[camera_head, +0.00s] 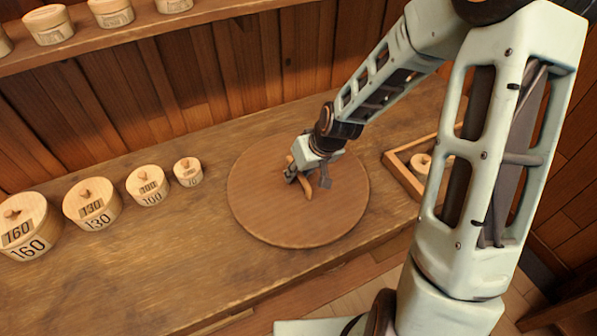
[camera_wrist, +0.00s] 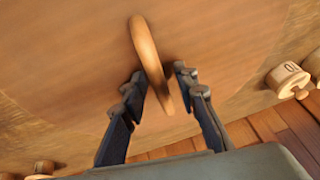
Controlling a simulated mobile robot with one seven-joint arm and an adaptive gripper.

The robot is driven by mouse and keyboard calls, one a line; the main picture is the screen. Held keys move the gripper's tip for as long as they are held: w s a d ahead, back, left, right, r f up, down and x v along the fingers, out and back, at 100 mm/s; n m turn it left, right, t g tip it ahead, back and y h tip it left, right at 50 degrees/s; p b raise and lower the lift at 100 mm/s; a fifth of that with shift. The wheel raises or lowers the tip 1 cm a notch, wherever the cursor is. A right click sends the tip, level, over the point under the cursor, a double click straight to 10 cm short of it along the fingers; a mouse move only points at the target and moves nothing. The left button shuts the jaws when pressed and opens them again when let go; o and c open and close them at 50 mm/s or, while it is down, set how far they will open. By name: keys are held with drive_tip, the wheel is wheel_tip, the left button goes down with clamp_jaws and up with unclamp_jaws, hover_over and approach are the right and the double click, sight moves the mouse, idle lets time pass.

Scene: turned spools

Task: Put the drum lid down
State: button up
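The drum lid is a large round brown wooden disc (camera_head: 257,205) at the middle of the bench in the head view. It fills much of the wrist view (camera_wrist: 75,60). It looks flat and level with the bench top; whether anything is beneath it is hidden. A curved wooden handle (camera_wrist: 150,55) stands on its middle, and partly shows in the head view (camera_head: 307,189). My gripper (camera_wrist: 158,78) is over the lid's middle, its two dark fingers on either side of the handle. A gap shows between the handle and the right finger, so the fingers look open.
Several numbered round wooden boxes stand left of the lid, the nearest a small one (camera_head: 187,172). A wooden tray (camera_head: 404,178) with a spool (camera_head: 421,163) lies to the right. A shelf (camera_head: 135,32) with more boxes runs along the wall. The bench front (camera_head: 165,280) is bare.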

drive_tip(key=shift+d+r, duration=0.15)
drive_tip(key=shift+r, duration=0.4)
drive_tip(key=p+v, duration=0.3)
drive_tip(key=v, duration=0.8)
drive_tip(key=shift+s, duration=0.15)
